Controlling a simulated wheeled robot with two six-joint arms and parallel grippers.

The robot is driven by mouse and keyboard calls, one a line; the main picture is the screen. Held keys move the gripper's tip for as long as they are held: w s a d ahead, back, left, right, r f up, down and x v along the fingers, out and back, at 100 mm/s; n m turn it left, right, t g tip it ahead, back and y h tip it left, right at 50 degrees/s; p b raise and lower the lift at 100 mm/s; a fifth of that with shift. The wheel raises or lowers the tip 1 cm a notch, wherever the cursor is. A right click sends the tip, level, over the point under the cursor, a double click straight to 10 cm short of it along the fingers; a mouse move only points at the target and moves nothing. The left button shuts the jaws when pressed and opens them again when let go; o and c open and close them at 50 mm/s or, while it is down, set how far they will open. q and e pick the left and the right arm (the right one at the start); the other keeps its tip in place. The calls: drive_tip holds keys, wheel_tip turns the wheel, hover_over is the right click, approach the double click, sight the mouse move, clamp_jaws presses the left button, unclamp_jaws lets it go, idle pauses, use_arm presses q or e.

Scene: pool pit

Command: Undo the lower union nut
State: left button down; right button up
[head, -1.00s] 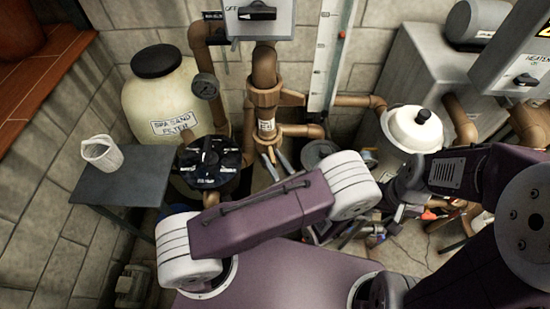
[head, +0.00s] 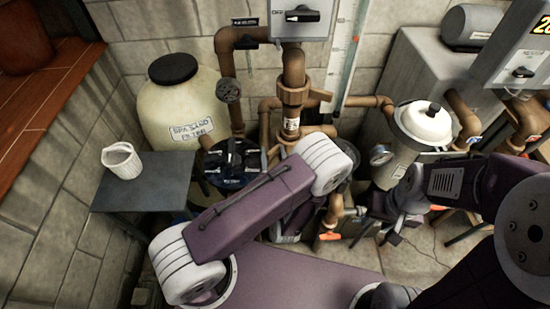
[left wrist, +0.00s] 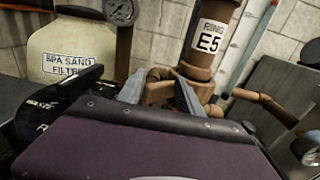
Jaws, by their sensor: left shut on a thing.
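In the left wrist view, the brown lower union nut (left wrist: 158,88) sits below the pipe labelled "RING E5". The two grey fingers of my left gripper (left wrist: 159,92) stand on either side of it and are shut on it. Part of the nut is hidden by the fingers and my purple arm cover. In the head view, my left forearm hides this gripper and most of the nut. The upper union nut (head: 292,95), with a tab pointing right, shows higher on the same pipe. My right gripper (head: 395,228) is at the right; its fingers are too small to read.
A dark valve (head: 233,160) and the spa sand filter (head: 170,105) stand left of the pipe. A grey side table (head: 150,185) holds a white cup (head: 122,161). A white-lidded canister (head: 423,124) stands right. Brown pipes crowd close around the nut.

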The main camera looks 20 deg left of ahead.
use_arm(q)
drive_tip(key=shift+w+a+r+m+t+h, duration=0.25)
drive_tip(key=shift+a+r+t+h, duration=0.2)
drive_tip(key=shift+h, duration=0.25)
drive_tip(key=shift+r, duration=0.1)
drive_tip(key=c, duration=1.4)
unclamp_jaws()
drive_tip(key=shift+c, duration=0.2)
drive_tip(key=shift+w+a+f, duration=0.4)
drive_tip(key=shift+w+f, duration=0.15)
drive_tip(key=shift+s+d+m, duration=0.2)
drive_tip(key=shift+s+m, duration=0.05)
drive_tip(key=shift+f, duration=0.15)
